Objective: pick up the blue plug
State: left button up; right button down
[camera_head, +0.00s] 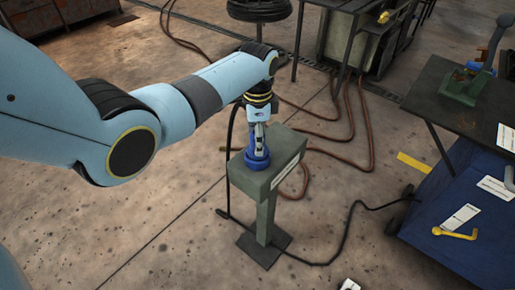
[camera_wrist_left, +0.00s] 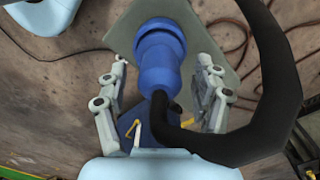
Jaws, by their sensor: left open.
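The blue plug (camera_head: 257,158) stands on the top of a green-grey pedestal (camera_head: 283,165). In the left wrist view the plug (camera_wrist_left: 160,58) shows as a thick blue cylinder with a wide collar. A thick black cable (camera_wrist_left: 283,90) curves close beside it. My left gripper (camera_head: 258,138) points down from above the plug. In the left wrist view my left gripper (camera_wrist_left: 160,82) has its fingers apart, one on each side of the plug, with gaps visible. My right gripper is not in view.
A dark workbench (camera_head: 475,125) with a green vise (camera_head: 462,87) stands at the right, over a blue cabinet (camera_head: 460,215). Brown hoses (camera_head: 370,140) and a black cable (camera_head: 345,235) lie on the floor around the pedestal. Floor at the left front is clear.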

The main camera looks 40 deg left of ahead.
pick_arm(q)
jog(key=shift+f, duration=0.55)
jog(key=shift+c, duration=0.2)
grip_shut()
jog(key=shift+r, duration=0.1)
